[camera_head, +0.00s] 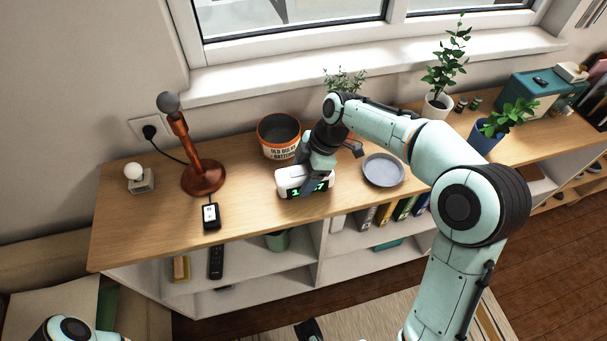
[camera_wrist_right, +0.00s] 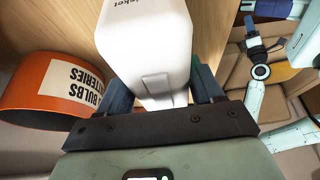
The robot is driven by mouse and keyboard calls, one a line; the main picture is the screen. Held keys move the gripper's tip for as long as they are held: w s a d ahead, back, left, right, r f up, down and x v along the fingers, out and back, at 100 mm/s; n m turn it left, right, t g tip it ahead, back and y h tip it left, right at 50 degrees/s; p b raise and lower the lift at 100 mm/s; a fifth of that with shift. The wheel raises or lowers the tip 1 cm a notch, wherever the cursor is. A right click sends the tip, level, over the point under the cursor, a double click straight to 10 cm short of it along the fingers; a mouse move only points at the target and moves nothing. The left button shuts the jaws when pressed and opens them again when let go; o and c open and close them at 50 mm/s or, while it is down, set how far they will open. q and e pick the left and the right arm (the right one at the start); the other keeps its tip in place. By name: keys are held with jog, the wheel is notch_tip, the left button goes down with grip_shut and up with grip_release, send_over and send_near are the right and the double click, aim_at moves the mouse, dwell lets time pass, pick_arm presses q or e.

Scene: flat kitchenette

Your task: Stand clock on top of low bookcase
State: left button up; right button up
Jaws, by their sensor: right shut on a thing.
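The clock (camera_head: 291,182) is a white rounded block with green lit digits on its dark front. It is upright at the low bookcase's wooden top (camera_head: 245,210), near the front edge; I cannot tell if it touches the wood. My right gripper (camera_head: 318,178) is shut on the clock from above, and a finger hides part of the digits. In the right wrist view the clock's white body (camera_wrist_right: 150,45) sits between the fingers. Part of my left arm shows at the bottom left of the head view; its gripper's jaws are not clear.
An orange-banded bin (camera_head: 279,137) stands behind the clock, and a grey plate (camera_head: 383,170) lies to its right. A copper lamp (camera_head: 203,177), a black corded device (camera_head: 211,216) and a bulb on a small base (camera_head: 139,178) are left. Plants stand farther right.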

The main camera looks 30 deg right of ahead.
jog(key=o, duration=1.2)
jog(key=shift+o, duration=0.2)
jog(key=shift+r, duration=0.15)
jog(key=p+v, duration=0.1)
jog(key=v, duration=1)
jog(key=shift+d+r+p, duration=0.2)
jog(key=shift+r+p, duration=0.2)
